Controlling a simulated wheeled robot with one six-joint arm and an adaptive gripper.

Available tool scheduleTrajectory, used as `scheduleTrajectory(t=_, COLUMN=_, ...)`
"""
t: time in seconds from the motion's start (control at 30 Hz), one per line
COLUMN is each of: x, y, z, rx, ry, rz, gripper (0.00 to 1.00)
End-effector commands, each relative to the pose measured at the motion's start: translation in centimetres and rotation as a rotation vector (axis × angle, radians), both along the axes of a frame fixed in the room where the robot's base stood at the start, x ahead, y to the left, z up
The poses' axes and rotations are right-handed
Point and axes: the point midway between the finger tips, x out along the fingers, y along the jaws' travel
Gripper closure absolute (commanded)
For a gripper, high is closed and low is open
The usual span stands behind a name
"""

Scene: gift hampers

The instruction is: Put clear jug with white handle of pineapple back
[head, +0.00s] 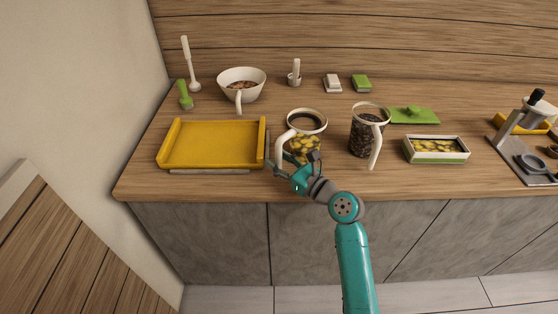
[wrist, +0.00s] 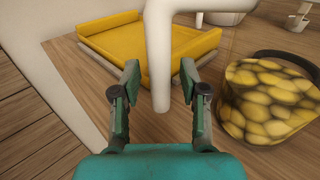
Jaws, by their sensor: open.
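The clear jug (head: 308,128) with yellow pineapple pieces stands upright on the wooden counter near its front edge. Its white handle (head: 280,150) is on the jug's left side. My gripper (head: 293,166) is low at the jug's front left. In the wrist view the white handle (wrist: 160,60) comes down between the two open fingers (wrist: 159,82), with a gap on each side. The jug body (wrist: 265,98) with its yellow pieces is to the right of the right finger. The fingers hide part of the jug's front in the head view.
A yellow tray (head: 215,143) lies close left of the jug. A second white-handled jug (head: 366,135) with dark contents stands to the right, beside a box of yellow pieces (head: 436,157). A white bowl (head: 241,76) is behind. Bare counter (head: 330,115) lies between the jugs.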

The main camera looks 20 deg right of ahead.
Motion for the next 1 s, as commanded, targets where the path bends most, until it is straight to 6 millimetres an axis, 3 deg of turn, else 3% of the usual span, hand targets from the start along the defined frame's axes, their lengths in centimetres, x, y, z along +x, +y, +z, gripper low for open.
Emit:
scheduleTrajectory(t=0.17, x=-0.9, y=-0.5, z=0.2, rx=0.001, ry=0.0, rz=-0.002, gripper=0.56)
scheduleTrajectory(t=0.7, x=-9.4, y=-4.9, z=0.2, rx=0.001, ry=0.0, rz=-0.003, gripper=0.56)
scheduleTrajectory(t=1.0, x=-10.7, y=-5.5, z=0.3, rx=0.0, ry=0.0, rz=0.0, gripper=0.56)
